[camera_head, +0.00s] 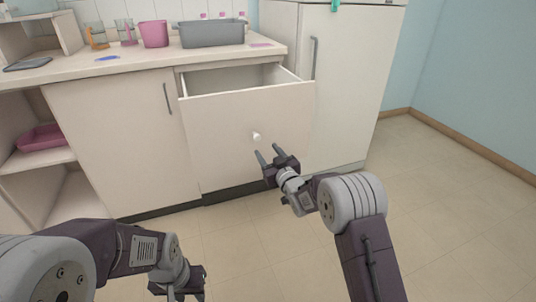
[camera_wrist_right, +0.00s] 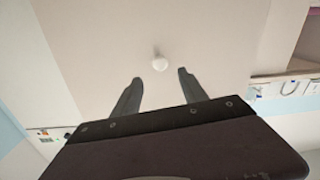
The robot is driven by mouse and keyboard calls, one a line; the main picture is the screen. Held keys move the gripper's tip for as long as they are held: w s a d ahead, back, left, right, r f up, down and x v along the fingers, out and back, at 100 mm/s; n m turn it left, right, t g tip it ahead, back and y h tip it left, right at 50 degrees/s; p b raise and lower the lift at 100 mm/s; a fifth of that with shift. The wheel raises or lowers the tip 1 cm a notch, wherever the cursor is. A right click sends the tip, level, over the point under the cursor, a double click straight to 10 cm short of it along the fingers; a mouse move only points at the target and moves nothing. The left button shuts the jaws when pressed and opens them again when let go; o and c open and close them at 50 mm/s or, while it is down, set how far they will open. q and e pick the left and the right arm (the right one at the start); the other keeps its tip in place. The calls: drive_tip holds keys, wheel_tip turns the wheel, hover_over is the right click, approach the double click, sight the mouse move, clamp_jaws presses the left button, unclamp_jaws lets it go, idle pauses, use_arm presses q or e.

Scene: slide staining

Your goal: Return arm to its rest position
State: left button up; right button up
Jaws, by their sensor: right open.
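My right gripper (camera_head: 269,157) is open and empty in front of the drawer (camera_head: 230,130), just below and beyond reach of touching its round white knob (camera_head: 256,136). In the right wrist view, the gripper's two fingers (camera_wrist_right: 158,82) are spread, and the knob (camera_wrist_right: 160,63) shows ahead of them with a gap. The drawer is pulled open, and the part of its inside that shows looks empty. My left gripper (camera_head: 178,295) hangs low at the bottom of the head view; its fingertips are partly cut off, so its opening is unclear.
The counter (camera_head: 130,67) holds a grey basin (camera_head: 211,33), a pink container (camera_head: 154,34), glass beakers and pink-capped bottles. A white fridge (camera_head: 345,80) stands to the right of the drawer. A pink tray (camera_head: 42,138) lies on the left shelf. The floor at right is clear.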

drive_tip(key=s+d+r+m+t+h+p, duration=0.1)
drive_tip(key=s+d+r, duration=0.15)
drive_tip(key=r, duration=0.35)
drive_tip(key=s+d+r+m+h+p, duration=0.1)
drive_tip(key=d+r+p, duration=0.1)
drive_tip(key=d+r, duration=0.35)
drive_tip(key=s+d+f+m+g+h+p, duration=0.1)
drive_tip(key=s+d+f+g+h, duration=0.15)
drive_tip(key=s+f+g, duration=0.35)
drive_tip(key=s+d+f+m+g+h, duration=0.1)
drive_tip(key=s+d+f+m, duration=0.2)
drive_tip(key=s, duration=0.5)
drive_tip(key=s+d+f+g, duration=0.1)
drive_tip(key=s+f+g, duration=0.45)
drive_tip(key=s, duration=0.55)
drive_tip(key=s+f+g, duration=0.4)
drive_tip(key=s+f, duration=0.3)
drive_tip(key=s, duration=0.4)
wheel_tip(320, 180, up, 38)
drive_tip(key=p, duration=3.8)
drive_tip(key=shift+f+h, duration=0.2)
drive_tip(key=shift+h, duration=0.15)
